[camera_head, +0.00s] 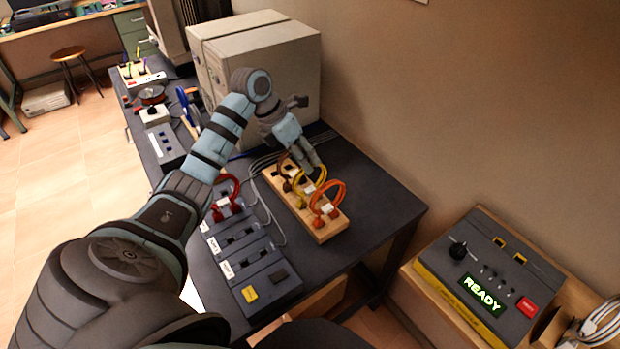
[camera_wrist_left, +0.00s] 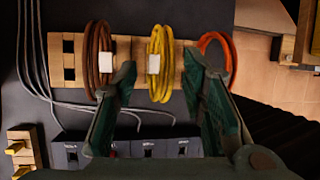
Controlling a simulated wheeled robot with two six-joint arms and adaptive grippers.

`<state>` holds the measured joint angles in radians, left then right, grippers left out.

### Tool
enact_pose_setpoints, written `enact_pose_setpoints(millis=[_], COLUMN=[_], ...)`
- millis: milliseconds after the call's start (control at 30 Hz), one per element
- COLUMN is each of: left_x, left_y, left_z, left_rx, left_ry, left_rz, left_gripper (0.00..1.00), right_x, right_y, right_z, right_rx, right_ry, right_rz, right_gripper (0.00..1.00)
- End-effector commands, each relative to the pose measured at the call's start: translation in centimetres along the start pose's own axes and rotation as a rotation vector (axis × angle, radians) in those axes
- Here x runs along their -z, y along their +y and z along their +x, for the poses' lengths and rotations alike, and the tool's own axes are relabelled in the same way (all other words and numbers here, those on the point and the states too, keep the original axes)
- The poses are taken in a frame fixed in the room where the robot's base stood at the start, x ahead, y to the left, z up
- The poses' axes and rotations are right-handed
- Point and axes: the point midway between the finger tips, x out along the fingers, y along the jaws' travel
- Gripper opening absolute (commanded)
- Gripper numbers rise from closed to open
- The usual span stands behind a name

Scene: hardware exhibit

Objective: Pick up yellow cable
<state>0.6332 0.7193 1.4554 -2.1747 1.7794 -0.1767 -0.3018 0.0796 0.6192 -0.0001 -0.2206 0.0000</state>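The yellow cable (camera_head: 299,202) is a loop with a white label, on a wooden rack (camera_head: 322,233) on the dark table. An orange cable (camera_head: 342,194) hangs on the near end of the rack and a brown cable behind it on the far side. My left gripper (camera_head: 309,164) points down above the yellow cable. In the left wrist view the fingers are open, with the yellow cable (camera_wrist_left: 166,85) seen between them. The brown cable (camera_wrist_left: 91,50) is left of the fingers and the orange cable (camera_wrist_left: 228,42) lies partly behind the right finger. Contact cannot be told. My right gripper is not in view.
Grey socket panels (camera_head: 237,240) with a red cable (camera_head: 237,189) lie left of the rack. A beige cabinet (camera_head: 282,75) stands behind. A control box (camera_head: 485,275) reading READY sits on a separate bench at right. Bare tabletop lies right of the rack.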

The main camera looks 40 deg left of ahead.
Motion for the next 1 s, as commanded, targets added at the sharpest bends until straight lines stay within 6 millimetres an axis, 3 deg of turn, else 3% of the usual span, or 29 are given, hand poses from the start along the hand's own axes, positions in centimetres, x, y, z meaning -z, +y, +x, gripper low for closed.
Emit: enact_pose_setpoints(millis=[200,400,667,1000], left_x=[-0.1,-0.2,-0.2,-0.2], left_y=[-0.6,-0.6,-0.6,-0.6], left_z=[3.6,3.9,3.8,3.8], left_rx=[0.003,0.002,0.002,0.002], left_ry=[0.002,0.001,0.001,0.001], left_rz=[0.002,0.003,0.003,0.004], left_gripper=[0.38,0.38,0.0,0.0], right_x=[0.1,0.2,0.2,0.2], right_y=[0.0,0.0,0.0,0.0], right_z=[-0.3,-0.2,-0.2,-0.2], right_rx=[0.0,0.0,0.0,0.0], right_ry=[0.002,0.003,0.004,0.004], right_rz=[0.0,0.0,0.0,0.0], right_gripper=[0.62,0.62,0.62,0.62])
